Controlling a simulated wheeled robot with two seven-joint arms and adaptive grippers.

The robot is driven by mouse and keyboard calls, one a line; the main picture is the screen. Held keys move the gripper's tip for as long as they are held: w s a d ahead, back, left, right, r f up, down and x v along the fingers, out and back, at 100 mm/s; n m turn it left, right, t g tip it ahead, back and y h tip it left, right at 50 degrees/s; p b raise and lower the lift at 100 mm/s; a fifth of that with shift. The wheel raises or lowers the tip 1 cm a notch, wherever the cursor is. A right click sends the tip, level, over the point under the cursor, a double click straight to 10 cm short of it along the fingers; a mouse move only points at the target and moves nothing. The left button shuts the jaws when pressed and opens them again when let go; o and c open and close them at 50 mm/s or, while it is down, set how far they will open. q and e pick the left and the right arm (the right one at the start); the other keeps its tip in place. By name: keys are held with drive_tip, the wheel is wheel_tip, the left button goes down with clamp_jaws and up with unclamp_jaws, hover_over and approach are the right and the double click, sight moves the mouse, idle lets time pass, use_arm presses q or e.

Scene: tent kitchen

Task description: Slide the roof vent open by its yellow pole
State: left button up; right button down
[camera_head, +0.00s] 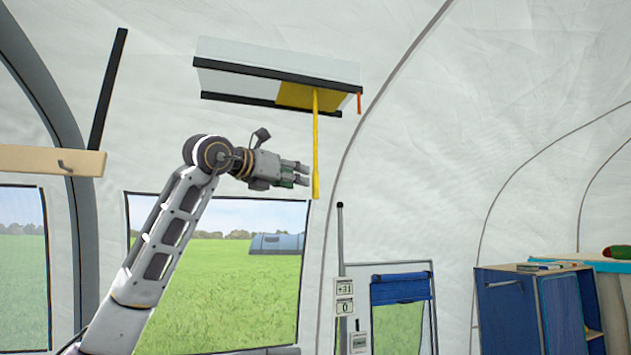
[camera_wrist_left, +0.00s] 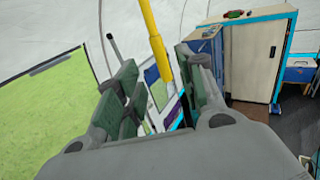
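The roof vent (camera_head: 230,55) is a pale panel with black rails, high on the tent wall in the head view. A yellow plate (camera_head: 295,94) sits toward its right end. The yellow pole (camera_head: 316,140) hangs down from this plate, nearly upright. It also shows in the left wrist view (camera_wrist_left: 153,35), coming down from the top. My left gripper (camera_head: 303,173) is at the left of the pole's lower end, fingers pointing at it. In the wrist view its fingers are apart, with the pole's end between or just beyond the fingertips; contact is unclear. My right gripper is out of view.
An orange tab (camera_head: 359,103) hangs at the vent's right end. A wooden shelf (camera_head: 30,159) is on the left. A window (camera_head: 220,255) lies behind my left arm. A blue cabinet (camera_head: 510,310) stands at lower right. Air around the pole is free.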

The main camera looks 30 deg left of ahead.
sight(313, 182)
use_arm(q)
drive_tip(key=w, duration=0.3)
drive_tip(key=w+p, duration=0.1)
drive_tip(key=w, duration=0.2)
drive_tip(key=w+d+p, duration=0.1)
drive_tip(key=w, duration=0.1)
drive_tip(key=shift+w, duration=0.4)
drive_tip(key=c, duration=0.8)
clamp_jaws()
